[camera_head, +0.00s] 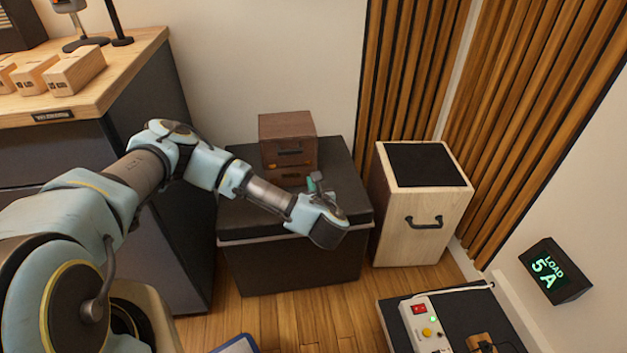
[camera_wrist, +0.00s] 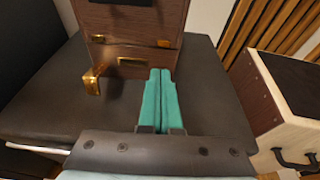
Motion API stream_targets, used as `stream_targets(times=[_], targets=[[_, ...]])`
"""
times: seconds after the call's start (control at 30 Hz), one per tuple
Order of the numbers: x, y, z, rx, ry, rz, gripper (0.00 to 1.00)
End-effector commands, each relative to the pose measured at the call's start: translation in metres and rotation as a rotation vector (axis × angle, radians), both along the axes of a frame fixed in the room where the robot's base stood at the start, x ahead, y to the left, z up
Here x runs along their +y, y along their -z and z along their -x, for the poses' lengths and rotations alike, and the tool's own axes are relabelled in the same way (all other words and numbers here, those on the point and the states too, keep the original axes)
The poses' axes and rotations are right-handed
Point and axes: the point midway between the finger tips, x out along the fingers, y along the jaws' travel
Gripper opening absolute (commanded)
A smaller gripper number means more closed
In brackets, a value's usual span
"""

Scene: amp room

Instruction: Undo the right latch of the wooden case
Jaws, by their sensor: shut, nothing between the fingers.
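The wooden case (camera_head: 287,128) is a brown box with a dark handle on its front, standing on a black padded chest. In the wrist view the case's lower front (camera_wrist: 140,54) shows close up. A brass latch (camera_wrist: 95,80) at its left sticks out and down from the front. A small brass piece (camera_wrist: 163,43) sits at the right near the seam, where the right latch is. A brass plate (camera_wrist: 132,61) is between them. My gripper (camera_wrist: 160,72) has teal fingers pressed together, empty, just below the right brass piece. It also shows in the head view (camera_head: 312,183).
The black chest top (camera_head: 345,195) is clear around the case. A pale wooden cabinet (camera_head: 424,212) with a dark top and handle stands to the right. A workbench (camera_head: 130,60) with wooden blocks is at the left. Slatted panels (camera_head: 410,70) line the wall.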

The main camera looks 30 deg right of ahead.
Motion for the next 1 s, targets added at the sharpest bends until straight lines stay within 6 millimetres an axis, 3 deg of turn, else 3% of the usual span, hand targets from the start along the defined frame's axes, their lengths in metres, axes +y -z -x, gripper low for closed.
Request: stream_targets(times=[0.4,1.0], targets=[[0.014,-0.017,0.036,0.006,0.007,-0.001,0.00],[0.016,-0.017,0.041,0.006,0.008,0.000,0.00]])
